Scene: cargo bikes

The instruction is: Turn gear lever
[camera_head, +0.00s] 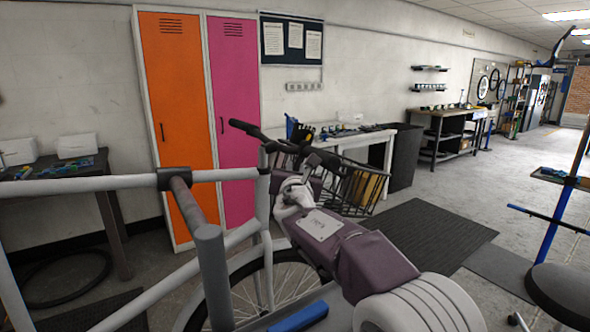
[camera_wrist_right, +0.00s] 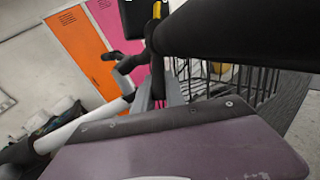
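My right gripper (camera_head: 302,172) reaches in from the lower right in the head view, beside the cargo bike's handlebar (camera_head: 245,128). In the right wrist view, the fingers of the gripper (camera_wrist_right: 160,90) point away past the black handlebar grip (camera_wrist_right: 235,35), which crosses the upper right close to the camera. Small yellow parts show near the fingertips. I cannot make out the gear lever for sure; the grip and fingers crowd that spot. Whether the fingers are shut or touch anything is unclear. My left gripper is not in view.
A black wire basket (camera_head: 362,188) is just beyond my right gripper. White bike tubes (camera_head: 110,182) cross the left. Orange (camera_head: 178,100) and pink (camera_head: 234,100) lockers stand against the wall. Workbenches (camera_head: 455,115) line the back.

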